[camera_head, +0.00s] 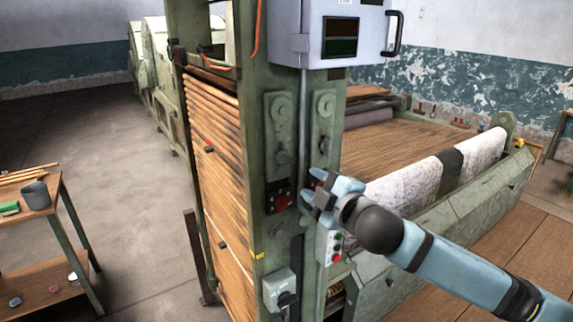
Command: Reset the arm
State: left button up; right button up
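My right arm (440,262) reaches in from the lower right. Its blue gripper (313,186) is in front of the green machine's upright post (310,130), by the control parts. Its fingertips look apart, with a small dark red patch showing near them. Whether they touch anything on the post is hard to tell. A dark plate with a red knob (282,202) is just left of the fingertips. A small box with red and green buttons (335,247) is below the gripper. My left gripper is not in view.
A grey control cabinet (345,32) hangs above the gripper. A grey switch box (280,289) is lower on the post. Wooden slats (222,165) fill the machine's left side. A small shelf table (45,222) with a grey pot (36,194) stands left. Open floor (125,165) lies between.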

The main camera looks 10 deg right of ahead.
jog(key=s+a+f+m+g, duration=0.15)
jog(key=s+f+m, duration=0.3)
jog(key=f, duration=0.85)
jog(key=s+f+m+g, duration=0.25)
jog(key=s+f, duration=0.25)
jog(key=f, duration=0.7)
jog(key=s+d+f+m+g+h, duration=0.1)
jog(key=s+d+f+m+h, duration=0.2)
jog(key=s+f, duration=1.5)
jog(key=s+d+m, duration=0.1)
jog(key=m, duration=0.3)
jog(key=shift+s+d+f+g, duration=0.15)
jog(key=shift+f+g, duration=0.1)
jog(key=shift+g, duration=0.15)
jog(key=shift+o, duration=0.4)
